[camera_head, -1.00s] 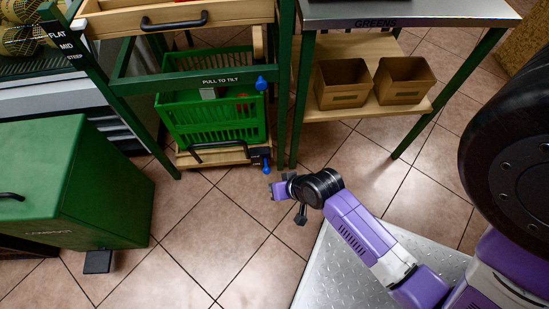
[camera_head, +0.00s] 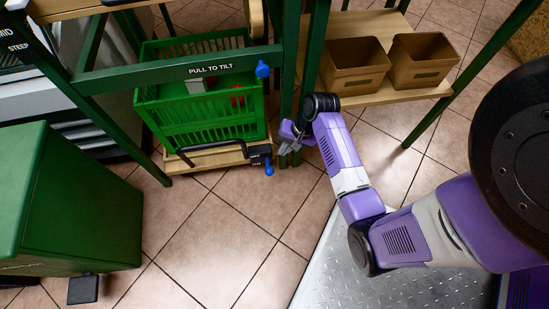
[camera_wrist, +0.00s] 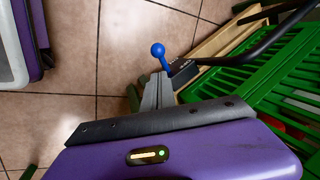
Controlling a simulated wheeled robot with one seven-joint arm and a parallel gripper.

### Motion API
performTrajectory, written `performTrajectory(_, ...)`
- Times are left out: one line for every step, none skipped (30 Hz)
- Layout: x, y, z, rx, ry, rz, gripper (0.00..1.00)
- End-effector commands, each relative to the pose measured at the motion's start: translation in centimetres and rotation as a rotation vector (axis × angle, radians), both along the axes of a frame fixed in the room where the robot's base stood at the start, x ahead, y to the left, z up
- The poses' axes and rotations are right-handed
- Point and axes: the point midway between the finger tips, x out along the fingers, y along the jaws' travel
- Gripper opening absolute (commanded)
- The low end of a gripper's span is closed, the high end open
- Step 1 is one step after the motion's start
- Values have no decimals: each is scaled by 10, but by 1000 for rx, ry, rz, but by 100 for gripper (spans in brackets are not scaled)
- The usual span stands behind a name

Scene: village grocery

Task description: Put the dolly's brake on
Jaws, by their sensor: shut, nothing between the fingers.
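The dolly (camera_head: 222,158) is a low wooden platform under a green crate, with a black bar handle along its front. At its front right corner is a black block with a small blue ball-ended lever (camera_head: 269,168), which looks like the brake; it points down in the head view. In the wrist view the blue ball (camera_wrist: 158,50) stands just beyond my fingertips, its lower stem close to them. My gripper (camera_head: 290,157) is shut and empty, just right of the lever. I cannot tell whether the fingers touch it.
A green crate (camera_head: 207,128) sits on the dolly within a green stand labelled "PULL TO TILT", which has its own blue knob (camera_head: 262,69). A stand leg (camera_head: 290,90) rises beside my gripper. Cardboard boxes (camera_head: 354,66) sit on a shelf at right. A green bin (camera_head: 85,210) stands left; floor between is clear.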

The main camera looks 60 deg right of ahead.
Motion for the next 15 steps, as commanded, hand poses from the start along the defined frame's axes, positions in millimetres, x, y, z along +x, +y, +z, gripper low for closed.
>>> performTrajectory(0,0,0,0,0,1,0)
performTrajectory(0,0,-1,0,0,1,0)
performTrajectory(0,0,-2,0,0,1,0)
performTrajectory(1,1,-4,0,0,1,0)
performTrajectory(1,1,-6,0,0,1,0)
performTrajectory(3,1,-10,0,0,1,0)
performTrajectory(4,2,-14,0,0,1,0)
performTrajectory(5,3,-18,-1,0,2,0)
performTrajectory(6,4,-24,0,0,1,0)
performTrajectory(8,4,-30,0,0,1,0)
performTrajectory(9,5,-35,0,0,0,0)
performTrajectory(12,6,-42,0,0,0,0)
performTrajectory(13,7,-48,0,0,1,0)
performTrajectory(15,8,-53,0,1,1,0)
performTrajectory(17,9,-59,-1,0,1,0)
